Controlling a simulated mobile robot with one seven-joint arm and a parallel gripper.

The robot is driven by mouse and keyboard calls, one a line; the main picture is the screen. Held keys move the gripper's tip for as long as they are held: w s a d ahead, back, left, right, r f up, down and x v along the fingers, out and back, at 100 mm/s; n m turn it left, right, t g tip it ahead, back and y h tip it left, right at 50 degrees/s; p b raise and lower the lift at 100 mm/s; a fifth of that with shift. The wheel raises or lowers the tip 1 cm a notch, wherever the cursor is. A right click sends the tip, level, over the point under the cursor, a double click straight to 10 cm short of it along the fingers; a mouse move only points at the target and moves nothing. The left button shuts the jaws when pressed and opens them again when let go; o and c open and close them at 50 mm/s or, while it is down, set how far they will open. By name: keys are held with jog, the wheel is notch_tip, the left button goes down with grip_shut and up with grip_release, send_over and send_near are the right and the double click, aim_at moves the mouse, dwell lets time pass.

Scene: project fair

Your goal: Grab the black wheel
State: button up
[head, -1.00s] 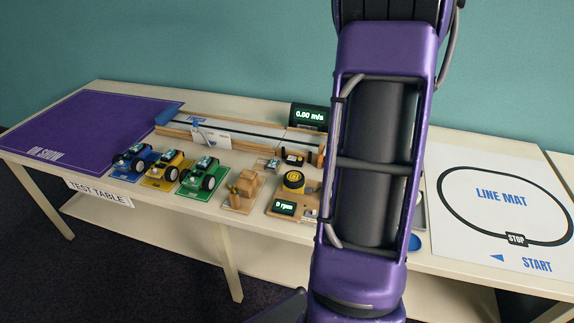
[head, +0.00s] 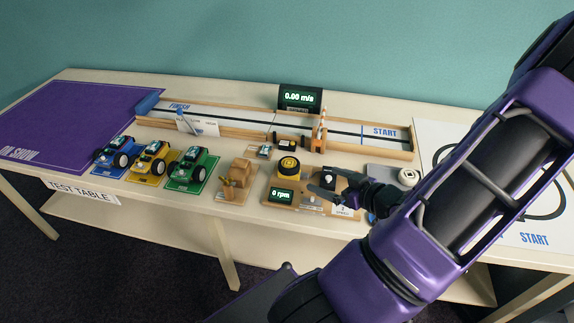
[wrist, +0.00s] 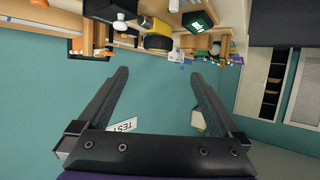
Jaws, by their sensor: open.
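A black wheel with a yellow hub (head: 288,163) sits on a wooden rig with a "0 rpm" display (head: 283,196) in the head view. The black wheel (wrist: 158,43) also shows near the top of the upside-down wrist view, beyond and between my fingertips. My gripper (head: 317,185) is just right of the wheel in the head view, over the rig's right part, partly covering it. In the wrist view the fingers (wrist: 158,73) are spread apart with nothing between them.
The purple mat (head: 80,120) is empty.

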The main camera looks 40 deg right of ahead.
jog(key=b, duration=0.2)
send_near(290, 164)
jog(key=x, duration=0.4)
jog(key=shift+w+a+f, duration=0.15)
jog(key=shift+w+f, duration=0.1)
jog(key=shift+f, duration=0.2)
jog(key=x, duration=0.3)
jog(key=b+x, duration=0.1)
jog(key=x, duration=0.1)
jog(key=shift+w+r, duration=0.2)
jog(key=shift+w, duration=0.2)
jog(key=c, duration=1.2)
